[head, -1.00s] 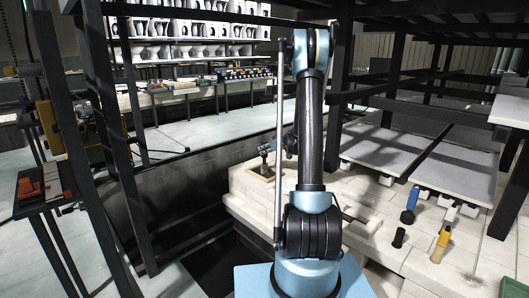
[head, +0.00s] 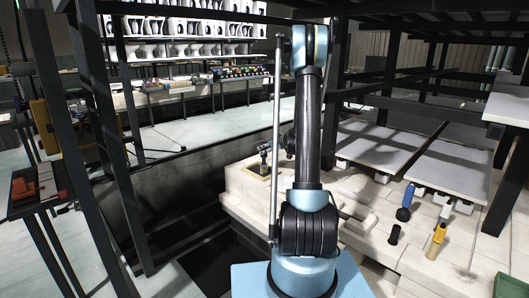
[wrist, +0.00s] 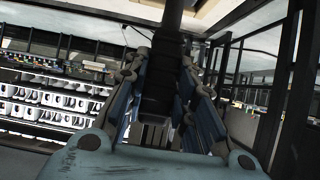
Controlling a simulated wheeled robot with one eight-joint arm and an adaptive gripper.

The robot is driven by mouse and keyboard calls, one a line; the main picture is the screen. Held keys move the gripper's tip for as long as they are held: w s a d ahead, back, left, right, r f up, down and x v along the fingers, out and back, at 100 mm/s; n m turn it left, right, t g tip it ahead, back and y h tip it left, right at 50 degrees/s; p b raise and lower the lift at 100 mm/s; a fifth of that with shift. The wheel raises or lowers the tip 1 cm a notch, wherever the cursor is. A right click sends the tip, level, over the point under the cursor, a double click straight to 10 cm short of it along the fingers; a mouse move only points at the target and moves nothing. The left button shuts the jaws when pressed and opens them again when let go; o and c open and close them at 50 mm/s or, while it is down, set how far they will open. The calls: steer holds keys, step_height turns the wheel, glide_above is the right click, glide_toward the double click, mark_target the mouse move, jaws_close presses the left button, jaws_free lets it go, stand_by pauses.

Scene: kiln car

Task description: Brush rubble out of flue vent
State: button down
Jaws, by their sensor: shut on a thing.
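My gripper (wrist: 166,75) is shut on a dark, black-handled tool (wrist: 160,90), whose shaft runs up out of the wrist view. The tool's far end is out of that view. In the head view, my gripper (head: 264,150) shows small and dark beside my arm, just above the flue vent (head: 257,171), a square tan-rimmed opening in the pale brick deck. The lower end of the tool appears to point down at or into the vent. Any rubble inside is too small or hidden to see.
Dark steel posts (head: 108,120) frame the left. Shelves of white ware (head: 185,50) stand at the back.

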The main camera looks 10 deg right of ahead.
steer(key=shift+s+d, duration=0.8)
steer(key=shift+s, duration=0.3)
steer(key=shift+w, duration=0.1)
steer(key=shift+w+a, duration=0.9)
steer(key=shift+w, duration=0.25)
steer(key=shift+w+a, duration=0.45)
steer(key=shift+w, duration=0.2)
steer(key=shift+w+a, duration=0.45)
steer(key=shift+w, duration=0.15)
steer(key=shift+s, duration=0.1)
steer(key=shift+s+d, duration=0.95)
steer(key=shift+s, duration=0.25)
